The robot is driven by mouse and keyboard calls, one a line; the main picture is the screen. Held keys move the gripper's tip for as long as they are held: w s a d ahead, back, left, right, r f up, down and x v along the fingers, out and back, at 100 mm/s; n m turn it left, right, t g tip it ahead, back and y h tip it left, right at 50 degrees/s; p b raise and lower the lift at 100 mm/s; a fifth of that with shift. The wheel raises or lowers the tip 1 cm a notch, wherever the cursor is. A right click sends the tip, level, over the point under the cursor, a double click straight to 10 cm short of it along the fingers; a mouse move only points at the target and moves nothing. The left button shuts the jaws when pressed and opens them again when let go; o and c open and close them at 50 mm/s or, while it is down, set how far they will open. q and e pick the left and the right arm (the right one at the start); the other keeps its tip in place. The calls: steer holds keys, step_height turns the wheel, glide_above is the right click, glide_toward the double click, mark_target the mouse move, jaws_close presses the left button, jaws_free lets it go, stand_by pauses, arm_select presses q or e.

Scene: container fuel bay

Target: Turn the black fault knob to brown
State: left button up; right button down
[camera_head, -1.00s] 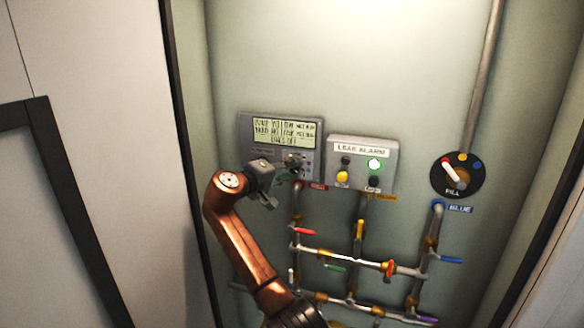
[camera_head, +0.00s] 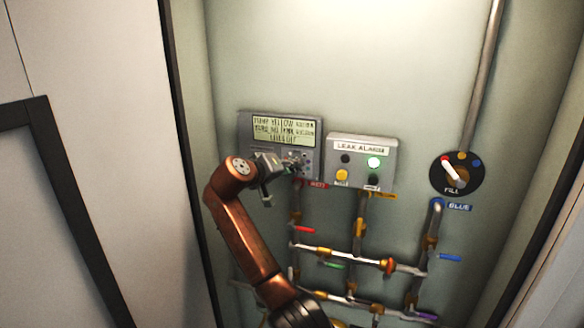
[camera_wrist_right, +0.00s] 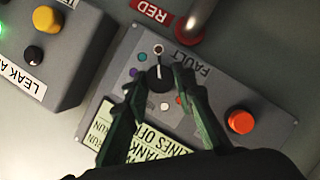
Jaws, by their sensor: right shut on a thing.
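The black fault knob (camera_wrist_right: 160,79) sits on a grey panel (camera_wrist_right: 215,83) beside the upside-down FAULT label (camera_wrist_right: 193,62) in the right wrist view. Its white pointer line points to the top of the picture, at a small reddish-brown dot (camera_wrist_right: 158,48). Teal (camera_wrist_right: 142,57) and purple (camera_wrist_right: 133,72) dots lie left of it; other dots are partly hidden by the fingers. My right gripper (camera_wrist_right: 160,84) is shut on the knob, one finger on each side. In the head view my right gripper (camera_head: 287,166) covers most of the knob. My left gripper is not in view.
An orange-red button (camera_wrist_right: 240,121) sits on the same panel, near my right finger. The leak alarm box (camera_head: 386,151) is just right of the panel. Pipes with coloured valve handles run below. The FILL dial (camera_head: 466,182) is farther right.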

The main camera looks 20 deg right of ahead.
steer(key=shift+a+r, duration=0.1)
steer(key=shift+r, duration=0.4)
steer(key=c, duration=2)
jaws_free()
steer(key=o, duration=0.4)
steer(key=shift+w+a+f, duration=0.1)
steer(key=shift+f, duration=0.2)
steer(key=v, duration=1.2)
